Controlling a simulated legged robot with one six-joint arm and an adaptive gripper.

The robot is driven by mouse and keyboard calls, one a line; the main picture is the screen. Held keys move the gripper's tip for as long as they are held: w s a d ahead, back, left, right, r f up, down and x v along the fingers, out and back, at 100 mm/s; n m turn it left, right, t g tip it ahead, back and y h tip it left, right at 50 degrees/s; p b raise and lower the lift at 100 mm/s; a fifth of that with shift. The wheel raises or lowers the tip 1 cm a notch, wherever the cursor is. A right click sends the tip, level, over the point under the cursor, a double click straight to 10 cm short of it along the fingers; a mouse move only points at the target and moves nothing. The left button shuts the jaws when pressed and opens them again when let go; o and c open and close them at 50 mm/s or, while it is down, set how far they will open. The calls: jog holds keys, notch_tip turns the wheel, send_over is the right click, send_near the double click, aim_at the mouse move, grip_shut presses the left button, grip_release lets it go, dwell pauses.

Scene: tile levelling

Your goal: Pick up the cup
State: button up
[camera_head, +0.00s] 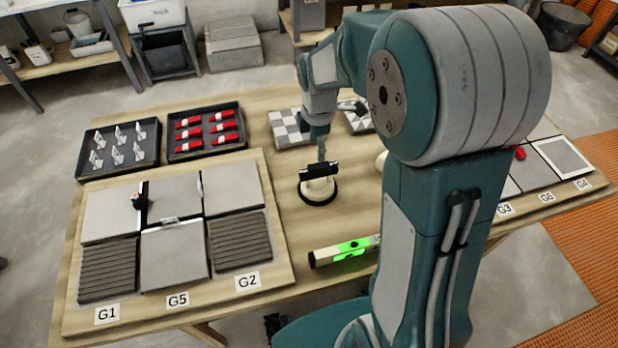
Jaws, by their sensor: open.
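The cup appears to be a suction cup (318,188) with a cream body, a round black base and a black bar across its top. It stands upright on the wooden table (345,222), right of the tile board. My gripper (321,153) points down directly above it, close to the black bar. It is open, with nothing seen held in it. The fingertips are small and partly merge with the bar, so I cannot tell whether they touch it.
The tile board (275,283) with grey tiles lies left. Behind it are a tray of white clips (118,165) and a tray of red wedges (206,155). A green-lit level (345,250) lies in front of the cup. My arm hides part of the table's right side.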

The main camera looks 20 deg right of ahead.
aim_at(318, 165)
jog(key=f, duration=0.1)
jog(key=d+f, duration=0.2)
jog(key=f, duration=0.1)
jog(key=shift+d+f, duration=0.1)
jog(key=shift+d, duration=0.15)
jog(key=shift+f, duration=0.35)
jog(key=f, duration=0.1)
jog(key=a+f, duration=0.1)
jog(key=f, duration=0.1)
jog(key=a+f, duration=0.1)
jog(key=f, duration=0.1)
jog(key=shift+w+a, duration=0.25)
jog(key=shift+d+f, duration=0.2)
jog(key=shift+d, duration=0.55)
jog(key=c, duration=0.7)
jog(key=shift+a, duration=0.2)
grip_shut()
jog(key=shift+a, duration=0.25)
